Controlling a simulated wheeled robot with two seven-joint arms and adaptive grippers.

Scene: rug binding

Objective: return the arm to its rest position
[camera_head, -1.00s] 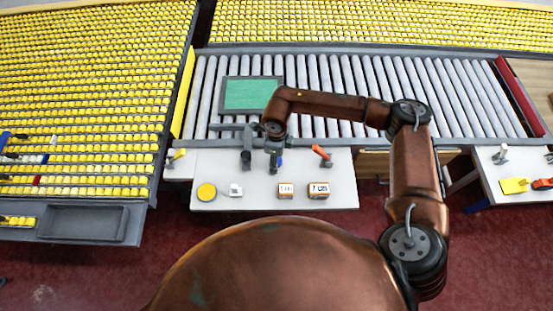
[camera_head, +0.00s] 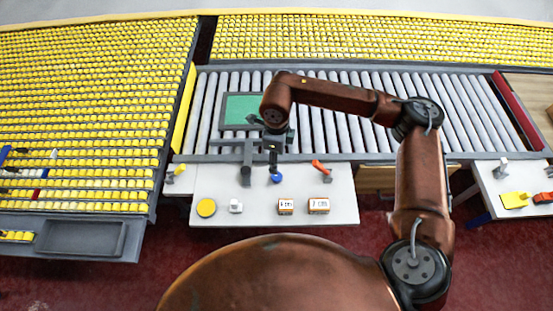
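My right arm (camera_head: 416,170) reaches in from the lower right, bends at its elbow, and extends left over the roller conveyor. Its gripper (camera_head: 272,152) points down above the back edge of the white work table, in front of the green panel. The fingers are small and dark, and I cannot tell whether they are open or shut. A blue-ended tool (camera_head: 276,178) lies just below the gripper; whether they touch is unclear. My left gripper is not in view.
The white table (camera_head: 240,180) holds a yellow disc (camera_head: 206,208), a small white block (camera_head: 236,206), two labelled boxes (camera_head: 286,206) and an orange-handled tool (camera_head: 320,167). A green panel (camera_head: 240,108) lies on the conveyor (camera_head: 340,130). Yellow racks (camera_head: 90,110) fill the left.

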